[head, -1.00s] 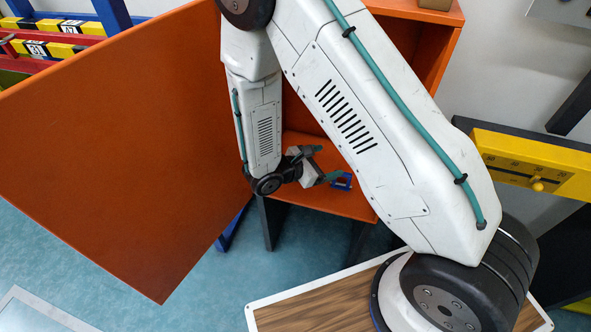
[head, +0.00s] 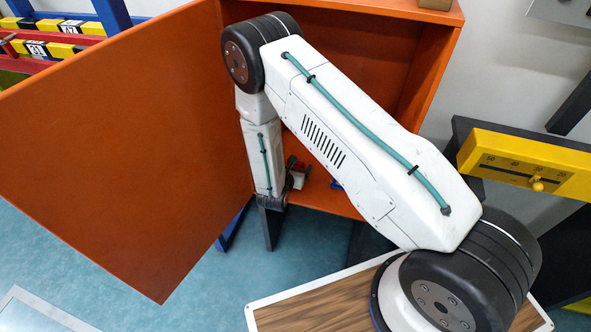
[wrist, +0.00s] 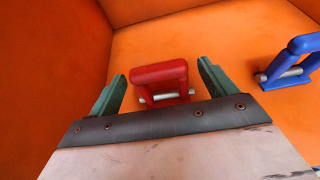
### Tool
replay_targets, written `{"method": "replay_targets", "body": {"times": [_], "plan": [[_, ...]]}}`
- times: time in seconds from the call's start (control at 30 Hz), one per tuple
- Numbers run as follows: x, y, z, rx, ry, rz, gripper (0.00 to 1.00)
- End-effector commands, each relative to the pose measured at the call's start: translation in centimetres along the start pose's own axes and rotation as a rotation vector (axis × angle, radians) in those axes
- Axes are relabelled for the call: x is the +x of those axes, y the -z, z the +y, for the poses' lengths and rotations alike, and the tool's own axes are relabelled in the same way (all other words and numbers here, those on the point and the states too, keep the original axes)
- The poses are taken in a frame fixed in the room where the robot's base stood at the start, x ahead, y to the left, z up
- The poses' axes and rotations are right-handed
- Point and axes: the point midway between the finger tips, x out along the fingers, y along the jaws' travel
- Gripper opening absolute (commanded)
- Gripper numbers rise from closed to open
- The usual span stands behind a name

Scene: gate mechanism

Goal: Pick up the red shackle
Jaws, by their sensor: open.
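The red shackle (wrist: 160,82) is on the orange cabinet floor in the wrist view, with a grey pin across its lower part. My gripper (wrist: 160,88) is open, its two green fingers on either side of the shackle with gaps to both. I cannot tell how far the fingertips are from it in depth. In the head view a small red patch of the shackle (head: 299,181) shows beside my gripper, inside the cabinet; the fingers are mostly hidden there.
A blue shackle (wrist: 291,62) lies to the right of the red one; it also shows in the head view (head: 336,184). Orange cabinet walls (wrist: 52,60) close in at the left and back. The open orange door (head: 130,150) stands left of my arm.

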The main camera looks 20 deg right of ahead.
Motion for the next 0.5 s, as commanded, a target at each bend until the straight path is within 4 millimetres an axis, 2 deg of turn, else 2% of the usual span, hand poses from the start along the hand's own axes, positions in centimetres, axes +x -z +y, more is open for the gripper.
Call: {"method": "replay_targets", "body": {"times": [0.1, 0.33, 0.37, 0.5], "plan": [[1.04, -0.02, -0.01, 0.001, 0.001, -0.001, 0.84], [1.19, -0.02, 0.0, 0.0, 0.0, 0.0, 0.84], [1.18, -0.02, 0.0, 0.0, 0.0, 0.0, 0.78], [1.17, -0.02, 0.0, 0.0, 0.0, 0.0, 0.39]]}}
